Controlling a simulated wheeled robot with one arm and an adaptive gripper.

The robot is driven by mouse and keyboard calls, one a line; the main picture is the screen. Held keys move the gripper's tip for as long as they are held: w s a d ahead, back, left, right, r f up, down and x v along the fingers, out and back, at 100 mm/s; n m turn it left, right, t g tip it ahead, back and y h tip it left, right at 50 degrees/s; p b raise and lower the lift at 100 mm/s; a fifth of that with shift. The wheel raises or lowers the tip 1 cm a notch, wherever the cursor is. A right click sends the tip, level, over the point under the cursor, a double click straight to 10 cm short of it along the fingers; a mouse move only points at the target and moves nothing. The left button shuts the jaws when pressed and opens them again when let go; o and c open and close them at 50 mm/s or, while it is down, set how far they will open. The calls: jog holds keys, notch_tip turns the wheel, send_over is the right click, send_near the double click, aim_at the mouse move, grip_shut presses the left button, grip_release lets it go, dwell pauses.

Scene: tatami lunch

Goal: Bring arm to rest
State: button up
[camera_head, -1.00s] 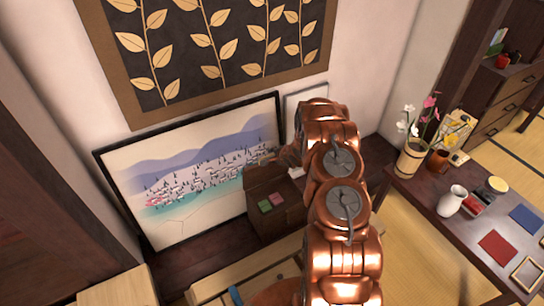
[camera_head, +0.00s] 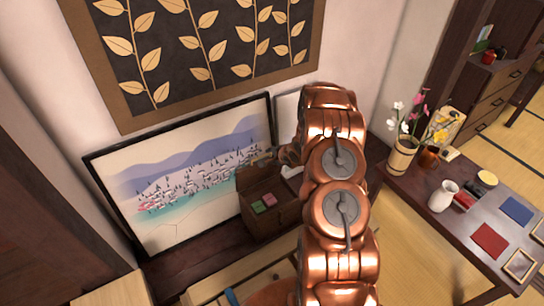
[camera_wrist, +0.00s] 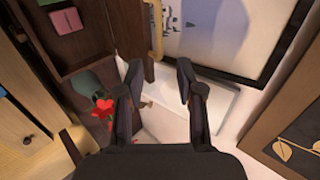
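My copper-coloured arm rises through the middle of the head view and hides part of the scene behind it. My gripper (camera_wrist: 159,84) shows in the wrist view with its two dark fingers spread apart. No object is gripped between them. A dark wooden panel with a light wooden handle (camera_wrist: 154,28) lies beyond the fingertips, and I cannot tell how far away it is. In the head view my gripper is small and mostly hidden beside the arm, near the brown wooden cabinet (camera_head: 270,224).
A framed landscape picture (camera_head: 190,185) leans on the wall behind the cabinet. Green and pink blocks (camera_head: 263,204) lie in the cabinet. At right, a low table (camera_head: 461,222) holds a flower vase (camera_head: 402,158) and a white jug (camera_head: 443,196).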

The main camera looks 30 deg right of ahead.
dwell(0.3)
jog(key=s+a+r+n+g+h, duration=0.1)
jog(key=s+a+r+n+g, duration=0.2)
jog(key=r, duration=0.4)
jog(key=s+a+r+n+g, duration=0.1)
jog(key=s+a+r+n, duration=0.15)
jog(key=s+r, duration=0.45)
jog(key=s+a+r+n+g+h, duration=0.1)
jog(key=s+a+r+n, duration=0.25)
jog(key=r, duration=0.45)
jog(key=s+a+r+n+g, duration=0.2)
jog(key=s+a+r+n, duration=0.1)
jog(key=s, duration=0.8)
jog(key=s+a+r+n+g+y, duration=0.1)
jog(key=s+a+r+n+g, duration=0.1)
jog(key=s+a, duration=0.6)
jog(key=s+a+r+n+g+y, duration=0.1)
jog(key=s+a+r+n, duration=0.3)
jog(key=s, duration=1.1)
notch_tip(320, 180, up, 3)
jog(key=shift+a+f+g, duration=0.15)
jog(key=shift+a+g, duration=0.45)
jog(key=shift+a, duration=0.55)
